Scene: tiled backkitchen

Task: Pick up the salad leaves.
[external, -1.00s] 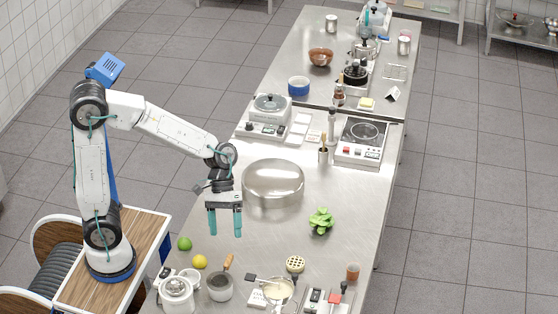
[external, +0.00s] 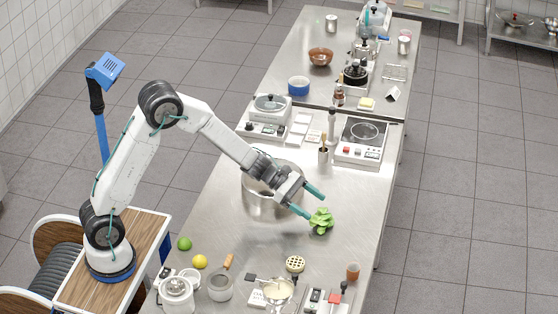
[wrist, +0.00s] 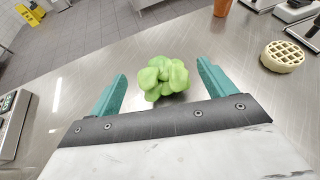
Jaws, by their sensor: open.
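The salad leaves (external: 320,221) are a bright green, leafy clump on the steel table, right of the big metal bowl. My gripper (external: 312,204) is open, with its two teal fingers pointing toward the leaves from the upper left. Nothing is held. The underside of the leaves is hidden, and I cannot tell whether a finger touches them.
The big metal bowl (external: 258,200) stands behind my wrist, partly covered by it. A hotplate (external: 361,142) is farther back. A round waffle-like piece (external: 295,264), a brown cup (external: 353,271) and a lemon (external: 200,261) lie toward the front. The table around the leaves is clear.

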